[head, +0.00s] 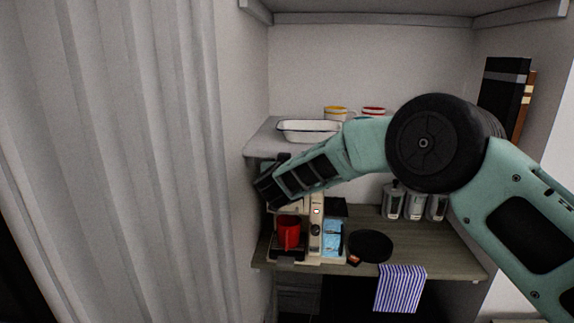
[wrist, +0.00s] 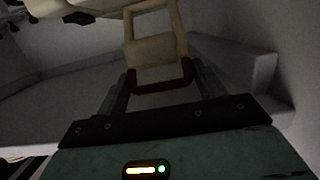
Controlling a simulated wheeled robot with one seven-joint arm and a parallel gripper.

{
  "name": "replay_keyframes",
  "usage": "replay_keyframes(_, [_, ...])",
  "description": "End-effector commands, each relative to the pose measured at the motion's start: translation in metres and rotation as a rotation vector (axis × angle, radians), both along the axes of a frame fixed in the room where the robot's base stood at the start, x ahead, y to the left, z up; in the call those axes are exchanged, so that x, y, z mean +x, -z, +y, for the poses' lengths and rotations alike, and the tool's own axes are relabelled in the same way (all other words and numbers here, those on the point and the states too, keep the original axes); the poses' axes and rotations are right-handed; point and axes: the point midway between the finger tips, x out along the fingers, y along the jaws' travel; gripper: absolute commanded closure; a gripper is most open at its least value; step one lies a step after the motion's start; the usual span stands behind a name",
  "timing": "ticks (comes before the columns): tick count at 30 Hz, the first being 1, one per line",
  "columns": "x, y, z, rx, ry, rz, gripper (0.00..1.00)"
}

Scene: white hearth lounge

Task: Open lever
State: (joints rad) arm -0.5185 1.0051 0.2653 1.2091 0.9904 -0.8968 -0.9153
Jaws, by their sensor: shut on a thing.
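A cream coffee machine (head: 315,238) stands on the wooden worktop in the head view, with a red mug (head: 288,232) under its left part. My gripper (head: 268,190) is at the machine's upper left, and my arm hides part of its top. In the wrist view, my gripper (wrist: 160,78) has its fingers on either side of a cream, loop-shaped lever (wrist: 157,50). A dark red U-shaped edge lies at the lever's near end, between the fingers. The gripper is shut on the lever. In the head view I cannot make out the lever clearly.
A shelf above the machine holds a white tray (head: 309,131) and two cups. On the worktop are a black round pan (head: 370,246), several bottles (head: 413,204) and a striped cloth (head: 400,288) over the front edge. A grey curtain (head: 130,160) hangs at left.

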Motion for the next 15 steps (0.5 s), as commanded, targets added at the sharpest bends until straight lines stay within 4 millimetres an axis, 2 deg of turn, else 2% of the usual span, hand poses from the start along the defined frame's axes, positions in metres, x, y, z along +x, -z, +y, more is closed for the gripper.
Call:
replay_keyframes(1, [0.0020,-0.0086,-0.0003,0.001,0.001,-0.013,0.72])
replay_keyframes(15, [0.0029,-0.0116,-0.0003,0.002,0.002,-0.018,0.72])
